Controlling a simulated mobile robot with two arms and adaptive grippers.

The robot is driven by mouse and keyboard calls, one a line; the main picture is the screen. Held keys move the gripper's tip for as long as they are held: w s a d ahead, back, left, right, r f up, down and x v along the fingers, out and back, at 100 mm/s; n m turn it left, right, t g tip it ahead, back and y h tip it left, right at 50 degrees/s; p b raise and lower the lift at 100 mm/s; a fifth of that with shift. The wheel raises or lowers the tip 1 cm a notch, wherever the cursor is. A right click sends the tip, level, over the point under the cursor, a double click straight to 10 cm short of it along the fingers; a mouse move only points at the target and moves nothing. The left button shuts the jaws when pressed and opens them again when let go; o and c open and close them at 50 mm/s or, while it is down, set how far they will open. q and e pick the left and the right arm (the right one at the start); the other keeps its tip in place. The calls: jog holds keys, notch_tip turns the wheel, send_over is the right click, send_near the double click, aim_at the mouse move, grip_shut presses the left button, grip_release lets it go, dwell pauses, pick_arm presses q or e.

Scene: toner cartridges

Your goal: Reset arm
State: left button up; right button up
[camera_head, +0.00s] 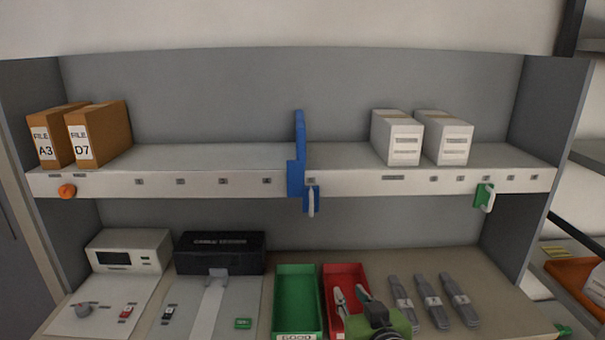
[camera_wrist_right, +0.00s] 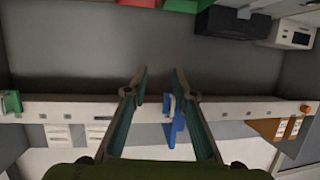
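My right gripper (camera_head: 350,291) is low in the head view, in front of the red tray (camera_head: 345,270), with its green body at the bottom edge. Its two fingers are apart with nothing between them. In the right wrist view, which is upside down, the fingers of the right gripper (camera_wrist_right: 159,73) also stand apart and empty, with the shelf and the blue divider (camera_wrist_right: 178,127) behind them. My left gripper shows in neither view.
A shelf (camera_head: 350,184) carries two orange files (camera_head: 105,135), a blue divider (camera_head: 297,165) and two white boxes (camera_head: 397,138). Below stand a green tray (camera_head: 297,290), grey cartridges (camera_head: 432,300), a black box (camera_head: 220,255) and a white device (camera_head: 128,252).

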jog(key=s+d+f+g+h, duration=0.1)
jog(key=s+d+f+g, duration=0.25)
jog(key=s+f, duration=0.6)
jog(key=s+d+f+g, duration=0.35)
jog(key=s+f, duration=0.25)
jog(key=s, duration=0.6)
jog(key=s+d+f+g+h, duration=0.15)
jog(key=s+f+g, duration=0.25)
jog(key=s+f, duration=0.5)
jog(key=s+f+b, duration=0.2)
jog(key=f, duration=1.3)
jog(key=s+f+b, duration=0.2)
jog(key=f, duration=1.3)
jog(key=s+d+f+n+g+b, duration=0.1)
jog(key=s+d+f+g+b, duration=0.1)
jog(key=s+f, duration=1.4)
jog(key=shift+d+f+b, duration=0.4)
jog(key=shift+d, duration=0.35)
jog(key=shift+y, duration=0.25)
